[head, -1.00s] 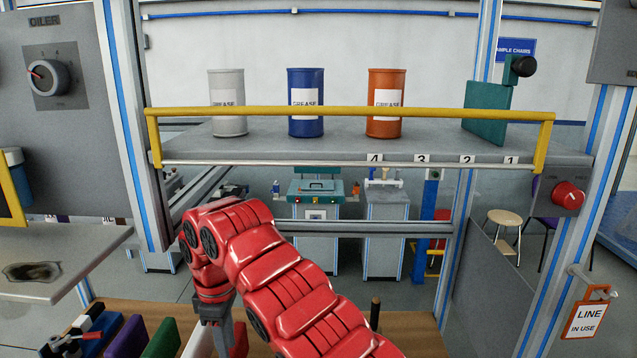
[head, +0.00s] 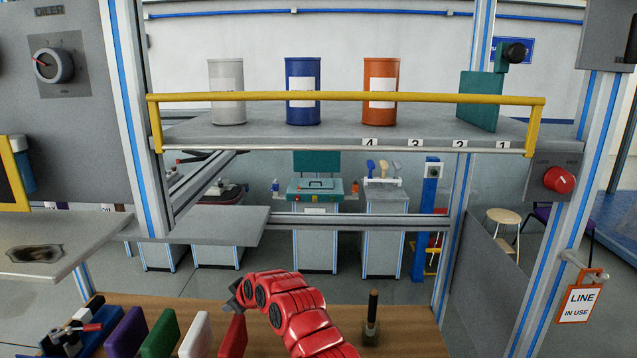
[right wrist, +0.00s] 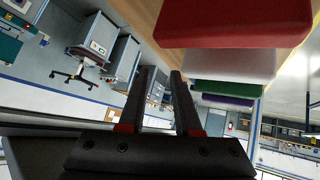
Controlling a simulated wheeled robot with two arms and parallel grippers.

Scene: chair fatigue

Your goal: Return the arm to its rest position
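My red right arm comes in from the bottom of the head view, folded low over the wooden bench (head: 405,325). Its right gripper (head: 235,298) points left, beside the upright red panel (head: 233,337). In the right wrist view the two dark fingers of the gripper (right wrist: 162,72) are apart with nothing between them. The red panel also shows there at the upper right (right wrist: 235,22), close to the gripper but apart from it. My left gripper is not in view.
White (head: 197,336), green (head: 161,334) and purple (head: 125,333) panels stand left of the red one. A shelf with a yellow rail (head: 340,97) holds grease cans above.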

